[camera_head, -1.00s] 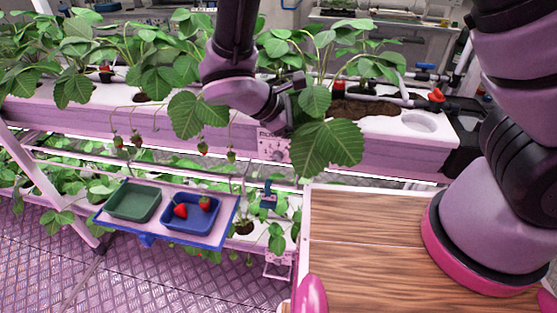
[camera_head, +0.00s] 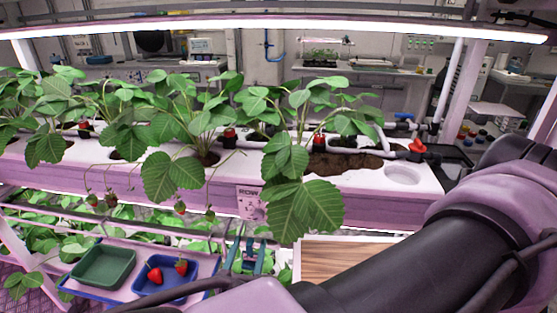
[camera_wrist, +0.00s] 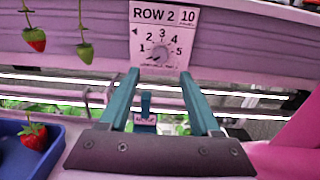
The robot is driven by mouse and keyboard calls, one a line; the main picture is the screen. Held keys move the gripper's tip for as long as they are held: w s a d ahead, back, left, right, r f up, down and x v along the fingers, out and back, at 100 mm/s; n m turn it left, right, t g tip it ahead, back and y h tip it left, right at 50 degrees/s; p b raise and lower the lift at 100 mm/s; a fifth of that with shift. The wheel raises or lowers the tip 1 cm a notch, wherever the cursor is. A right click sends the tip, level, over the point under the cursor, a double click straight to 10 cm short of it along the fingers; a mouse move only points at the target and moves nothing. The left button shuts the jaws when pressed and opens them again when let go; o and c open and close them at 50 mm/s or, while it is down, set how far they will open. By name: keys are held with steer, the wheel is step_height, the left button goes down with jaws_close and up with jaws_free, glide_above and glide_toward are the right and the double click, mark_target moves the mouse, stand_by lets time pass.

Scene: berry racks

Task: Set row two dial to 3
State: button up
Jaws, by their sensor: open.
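The row two dial (camera_wrist: 158,56) is a grey knob on a white plate marked ROW 2, numbered 1 to 5, on the pink trough's front. Its pointer seems turned to the lower left, near or below 1; the exact setting is hard to read. In the head view the plate (camera_head: 250,204) is small, partly covered by a leaf. My gripper (camera_wrist: 159,77) is open and empty, its teal fingers apart just below the plate, with the knob between and above the tips. No contact with the knob shows.
A blue tray with a green bin (camera_head: 103,267) and a blue bin (camera_head: 166,283) of red strawberries stands at lower left. Hanging strawberries (camera_wrist: 35,40) are left of the plate. Big leaves (camera_head: 305,210) overhang the trough (camera_head: 130,187). A blue clip (camera_wrist: 146,108) is below.

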mark_target(258, 219)
steer(key=w, duration=0.8)
steer(key=shift+w+d, duration=0.1)
steer(key=shift+d, duration=0.25)
jaws_close()
